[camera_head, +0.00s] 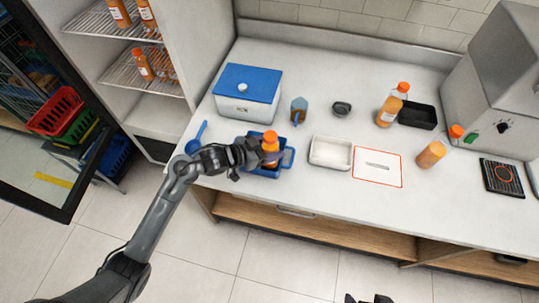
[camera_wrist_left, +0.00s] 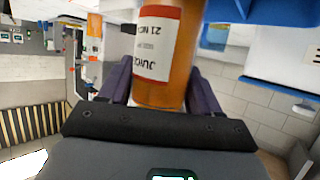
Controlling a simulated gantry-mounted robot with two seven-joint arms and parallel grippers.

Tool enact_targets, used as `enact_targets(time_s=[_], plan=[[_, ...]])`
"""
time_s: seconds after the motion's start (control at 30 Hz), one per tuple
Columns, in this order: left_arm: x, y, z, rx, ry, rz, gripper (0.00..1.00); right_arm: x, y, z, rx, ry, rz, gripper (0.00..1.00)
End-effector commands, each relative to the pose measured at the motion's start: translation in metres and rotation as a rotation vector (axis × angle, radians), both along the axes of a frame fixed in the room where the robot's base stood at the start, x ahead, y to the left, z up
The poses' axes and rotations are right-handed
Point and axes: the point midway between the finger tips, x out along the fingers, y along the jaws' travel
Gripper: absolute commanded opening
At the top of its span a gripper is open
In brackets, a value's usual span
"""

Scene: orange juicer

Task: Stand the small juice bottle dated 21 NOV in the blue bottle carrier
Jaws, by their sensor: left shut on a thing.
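The small orange juice bottle (camera_head: 270,145) has an orange cap and stands about upright in my left gripper (camera_head: 258,153). In the left wrist view the bottle (camera_wrist_left: 170,50) shows a white and red label reading 21 NOV, upside down, between the two fingers of the left gripper (camera_wrist_left: 158,95). The gripper is shut on it. The blue bottle carrier (camera_head: 288,158) sits at the counter's front edge, with the bottle over or in it. The bottle's base is hidden, so I cannot tell if it touches the carrier. Dark tips, perhaps my right gripper (camera_head: 368,299), show at the bottom edge.
A white cooler with a blue lid (camera_head: 248,83) stands behind the carrier. A white tray (camera_head: 331,152) and a red-outlined mat (camera_head: 377,178) lie to its right. Other juice bottles (camera_head: 391,108) (camera_head: 431,154) stand farther right. A blue scoop (camera_head: 196,137) lies at left.

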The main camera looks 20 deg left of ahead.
Motion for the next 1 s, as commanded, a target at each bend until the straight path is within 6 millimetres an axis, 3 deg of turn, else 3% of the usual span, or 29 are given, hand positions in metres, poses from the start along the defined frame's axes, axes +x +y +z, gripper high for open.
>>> enact_targets(time_s=[0.33, 0.77, 0.8, 0.93, 1.0], plan=[[0.000, 0.000, -0.037, -0.001, 0.000, 0.001, 0.21, -0.001, -0.002, -0.010, -0.007, 0.002, 0.003, 1.00], [0.000, 0.000, -0.041, 0.000, -0.002, 0.001, 0.21, -0.001, 0.000, -0.010, 0.003, 0.002, -0.003, 1.00], [0.000, 0.000, -0.042, 0.002, 0.000, 0.001, 0.68, -0.001, 0.001, -0.010, 0.004, 0.003, -0.004, 1.00], [0.000, 0.000, -0.042, 0.002, 0.000, 0.001, 0.88, -0.001, 0.001, -0.010, 0.005, 0.003, -0.005, 1.00], [0.000, 0.000, -0.042, 0.002, 0.000, 0.001, 0.89, -0.001, 0.001, -0.010, 0.005, 0.003, -0.005, 1.00]])
